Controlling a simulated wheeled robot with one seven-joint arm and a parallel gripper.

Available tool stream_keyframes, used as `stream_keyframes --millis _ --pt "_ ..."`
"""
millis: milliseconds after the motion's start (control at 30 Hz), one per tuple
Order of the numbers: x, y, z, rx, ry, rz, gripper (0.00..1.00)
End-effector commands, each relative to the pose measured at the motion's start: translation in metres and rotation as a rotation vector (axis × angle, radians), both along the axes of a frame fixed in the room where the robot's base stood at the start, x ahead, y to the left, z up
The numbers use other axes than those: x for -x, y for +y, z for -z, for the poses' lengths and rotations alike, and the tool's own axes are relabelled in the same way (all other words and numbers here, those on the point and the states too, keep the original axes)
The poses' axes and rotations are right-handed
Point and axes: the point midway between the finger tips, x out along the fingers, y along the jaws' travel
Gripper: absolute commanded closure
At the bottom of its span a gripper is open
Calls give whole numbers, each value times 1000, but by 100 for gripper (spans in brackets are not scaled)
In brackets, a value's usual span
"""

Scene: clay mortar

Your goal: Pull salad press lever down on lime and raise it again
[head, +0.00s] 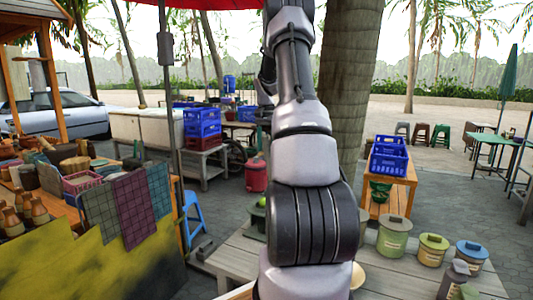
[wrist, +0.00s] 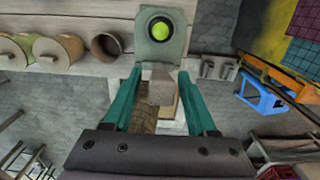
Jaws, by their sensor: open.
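The salad press (wrist: 160,48) is a pale grey-green body at the top middle of the wrist view, with the round green lime (wrist: 159,36) set in it. A blocky grey-beige piece, seemingly the lever (wrist: 160,88), lies between the two teal fingers of my gripper (wrist: 160,76). The fingers are open, one on each side of it; I cannot tell if either touches it. In the head view my arm hides the gripper and most of the press; a bit of lime (head: 262,201) shows left of the arm.
The plank table (head: 235,255) also holds lidded pots (head: 394,236) at right in the head view. A blue stool (head: 192,215) stands on the floor.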

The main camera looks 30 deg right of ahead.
Motion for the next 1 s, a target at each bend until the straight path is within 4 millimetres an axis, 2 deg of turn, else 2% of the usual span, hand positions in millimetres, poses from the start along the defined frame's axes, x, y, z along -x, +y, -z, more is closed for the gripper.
stream_keyframes --millis 33,200,533,567,700,1000 --pt "1 0 8 -2 2 0 43" --pt "0 0 24 -1 1 1 43" --pt "0 0 29 -1 -1 0 43" --pt "0 0 28 -1 -1 0 46" --pt "0 0 28 -1 -1 0 100" --pt "0 0 28 -1 -1 0 100"
